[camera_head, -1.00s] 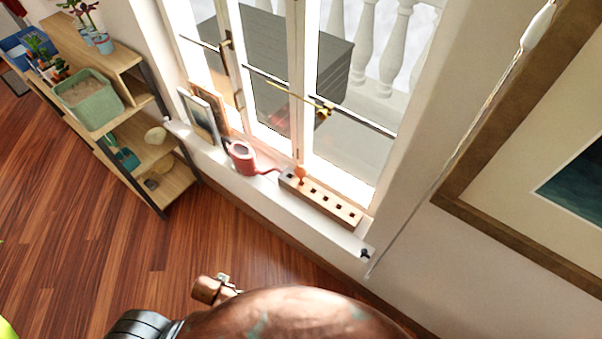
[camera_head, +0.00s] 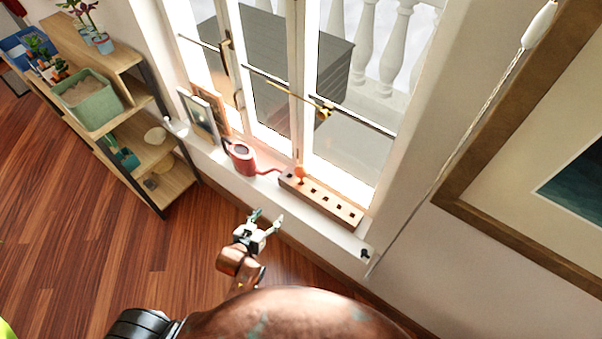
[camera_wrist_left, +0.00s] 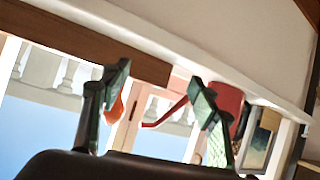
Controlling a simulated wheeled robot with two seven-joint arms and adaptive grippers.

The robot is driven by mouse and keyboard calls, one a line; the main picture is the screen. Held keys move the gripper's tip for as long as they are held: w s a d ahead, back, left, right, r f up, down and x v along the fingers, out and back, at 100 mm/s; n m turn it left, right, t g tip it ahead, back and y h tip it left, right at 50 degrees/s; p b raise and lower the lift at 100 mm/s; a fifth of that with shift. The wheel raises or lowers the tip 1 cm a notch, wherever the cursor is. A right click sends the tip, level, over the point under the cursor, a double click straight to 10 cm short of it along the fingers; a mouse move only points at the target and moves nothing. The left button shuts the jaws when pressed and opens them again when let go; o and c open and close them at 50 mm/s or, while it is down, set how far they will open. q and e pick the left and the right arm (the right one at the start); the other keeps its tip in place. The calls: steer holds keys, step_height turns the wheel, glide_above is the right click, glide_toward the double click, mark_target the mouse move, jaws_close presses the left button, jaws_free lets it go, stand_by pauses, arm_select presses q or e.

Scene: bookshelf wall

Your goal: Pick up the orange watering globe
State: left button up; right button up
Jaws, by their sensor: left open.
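The orange watering globe (camera_head: 300,174) stands at the left end of a long wooden block with square holes (camera_head: 328,201) on the window sill. In the left wrist view, the orange globe (camera_wrist_left: 116,109) shows just beside the left-hand finger, partly hidden by it. My left gripper (camera_head: 267,219) is open and empty, below and in front of the sill, apart from the globe. Its two fingers also show spread in the left wrist view (camera_wrist_left: 158,85). My right gripper is not in view.
A red watering can (camera_head: 242,158) stands left of the block, its spout pointing towards the globe. Framed pictures (camera_head: 201,117) lean further left. The window (camera_head: 270,100) is behind. A shelf (camera_head: 180,184) stands at the left. A cord (camera_head: 450,162) hangs at the right.

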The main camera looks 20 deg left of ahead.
mark_target(301, 171)
arm_select(q)
steer(key=w+d+r+t, duration=0.2)
steer(key=w, duration=0.4)
steer(key=w+d+r+t+h+b, duration=0.1)
steer(key=w+d+r+t, duration=0.1)
steer(key=w, duration=0.4)
steer(key=w+d+r+t, duration=0.1)
steer(key=w+d+r, duration=0.2)
steer(key=w, duration=0.3)
steer(key=shift+w+d+r+t+h, duration=0.1)
steer(key=shift+w+r+t+h, duration=0.1)
steer(key=shift+t+h, duration=0.15)
steer(key=shift+c, duration=0.4)
steer(key=c, duration=1.2)
steer(key=shift+o, duration=0.2)
